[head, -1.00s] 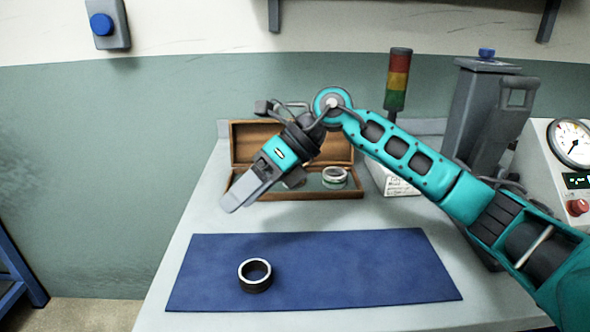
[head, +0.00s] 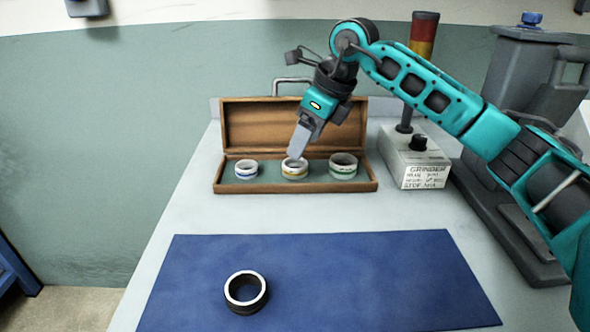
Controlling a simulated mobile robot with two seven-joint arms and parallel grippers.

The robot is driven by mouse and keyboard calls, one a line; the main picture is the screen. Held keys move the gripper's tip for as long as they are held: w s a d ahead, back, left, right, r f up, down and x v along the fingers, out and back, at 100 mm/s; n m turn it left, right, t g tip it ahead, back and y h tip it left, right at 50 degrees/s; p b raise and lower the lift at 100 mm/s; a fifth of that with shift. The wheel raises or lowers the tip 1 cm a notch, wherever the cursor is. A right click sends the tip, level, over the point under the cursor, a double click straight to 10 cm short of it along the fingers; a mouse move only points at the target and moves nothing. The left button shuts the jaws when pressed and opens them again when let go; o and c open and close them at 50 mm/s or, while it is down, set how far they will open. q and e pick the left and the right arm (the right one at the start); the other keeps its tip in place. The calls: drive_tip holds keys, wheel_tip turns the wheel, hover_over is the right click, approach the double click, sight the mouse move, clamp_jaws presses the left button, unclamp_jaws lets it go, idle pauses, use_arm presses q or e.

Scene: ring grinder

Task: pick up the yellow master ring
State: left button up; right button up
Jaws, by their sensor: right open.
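The yellow master ring (head: 294,171) is a pale metal ring with a yellow band. It stands in the middle of the open wooden case (head: 296,187), between a blue-banded ring (head: 246,170) on the left and a green-banded ring (head: 343,167) on the right. My right gripper (head: 298,155) points down at the yellow ring, its fingertips overlapping the ring's top edge in the picture. I cannot tell whether they touch it. The gripper is open. My left gripper is not in view.
A dark ring (head: 246,291) lies on the blue mat (head: 380,280) at the front. A grinder control box (head: 414,158) and a signal light (head: 424,38) stand right of the case. The case's raised lid (head: 250,128) is behind the rings. Bare table lies between case and mat.

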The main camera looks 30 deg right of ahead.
sight(294, 174)
drive_tip(key=b+x, duration=0.1)
drive_tip(key=x, duration=0.4)
drive_tip(key=shift+d+f, duration=0.1)
drive_tip(key=shift+f, duration=0.35)
drive_tip(key=shift+r, duration=0.1)
drive_tip(key=c, duration=0.9)
drive_tip(key=shift+r, duration=0.1)
